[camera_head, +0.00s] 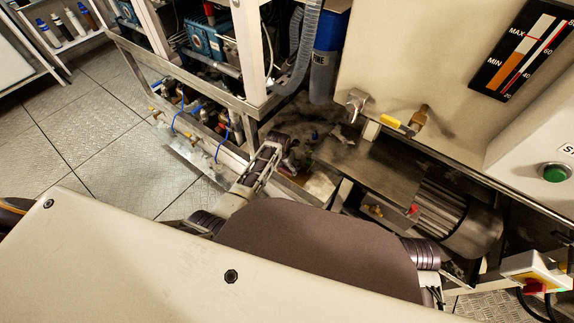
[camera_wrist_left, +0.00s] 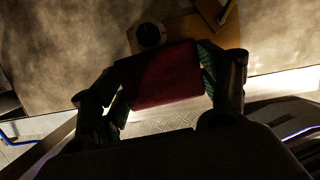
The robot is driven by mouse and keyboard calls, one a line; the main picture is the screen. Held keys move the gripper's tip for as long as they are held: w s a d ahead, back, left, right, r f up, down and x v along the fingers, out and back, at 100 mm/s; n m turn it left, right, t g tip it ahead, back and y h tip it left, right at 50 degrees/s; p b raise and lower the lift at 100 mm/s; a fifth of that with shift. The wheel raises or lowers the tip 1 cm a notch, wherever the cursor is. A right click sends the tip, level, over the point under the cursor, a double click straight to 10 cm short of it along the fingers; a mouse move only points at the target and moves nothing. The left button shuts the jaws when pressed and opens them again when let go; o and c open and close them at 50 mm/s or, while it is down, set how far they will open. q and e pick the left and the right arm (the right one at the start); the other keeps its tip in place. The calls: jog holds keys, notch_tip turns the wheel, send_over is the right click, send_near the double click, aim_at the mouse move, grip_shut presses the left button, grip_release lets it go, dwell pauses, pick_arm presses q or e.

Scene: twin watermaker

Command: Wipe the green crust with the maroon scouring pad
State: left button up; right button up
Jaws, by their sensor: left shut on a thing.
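In the left wrist view the maroon scouring pad (camera_wrist_left: 165,76) is held between the two fingers of my left gripper (camera_wrist_left: 166,88), in dim light. Green surfaces border the pad at both fingers; I cannot tell whether they are finger pads or something else. In the head view my left gripper (camera_head: 290,152) reaches down into the shadowed bay beside the metal frame, and the pad is not clear there. I cannot make out the green crust for certain in either view. My right gripper is not in view.
A metal frame (camera_head: 185,68) with pumps and valves stands to the left of the bay. A flat grey cover (camera_head: 365,165) and a ribbed motor (camera_head: 440,215) lie to the right. A tap (camera_head: 355,103) and a yellow-handled valve (camera_head: 390,121) stick out above.

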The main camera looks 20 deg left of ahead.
pick_arm(q)
jog(key=shift+f+b, duration=0.55)
jog(key=shift+f, duration=0.45)
dwell(0.9)
